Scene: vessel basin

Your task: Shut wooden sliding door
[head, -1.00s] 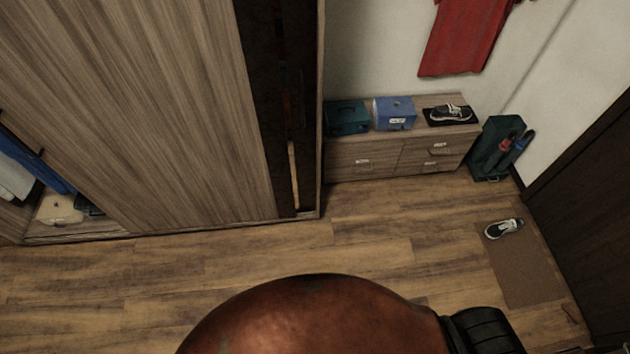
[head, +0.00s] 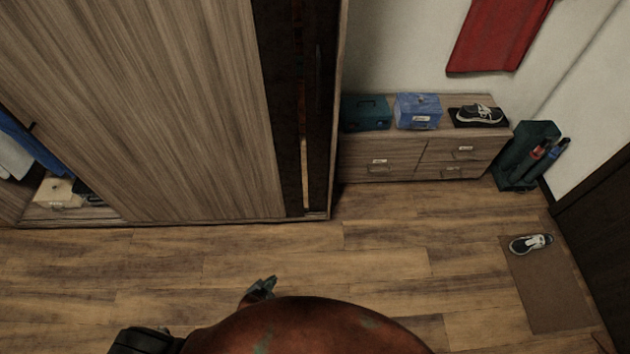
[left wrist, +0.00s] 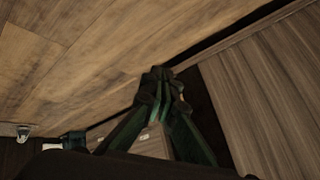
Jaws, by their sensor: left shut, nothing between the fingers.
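The wooden sliding door (head: 150,110) is a tall wood-grain panel on the wardrobe in the head view. An open gap at its left shows hanging clothes (head: 22,155) and a pale box (head: 58,193). My left gripper (head: 264,285) shows low in the head view, over the floor and apart from the door, partly hidden by my arm. In the left wrist view its fingers (left wrist: 162,85) are together with nothing between them, and a wood-grain panel (left wrist: 270,90) is to their right. My right gripper is not in view.
A dark narrow strip (head: 290,110) stands right of the door. A low drawer unit (head: 385,160) holds a green box (head: 366,113), a blue box (head: 418,111) and a shoe (head: 478,114). A mat (head: 552,290) with a shoe lies at the right. The floor before the wardrobe is clear.

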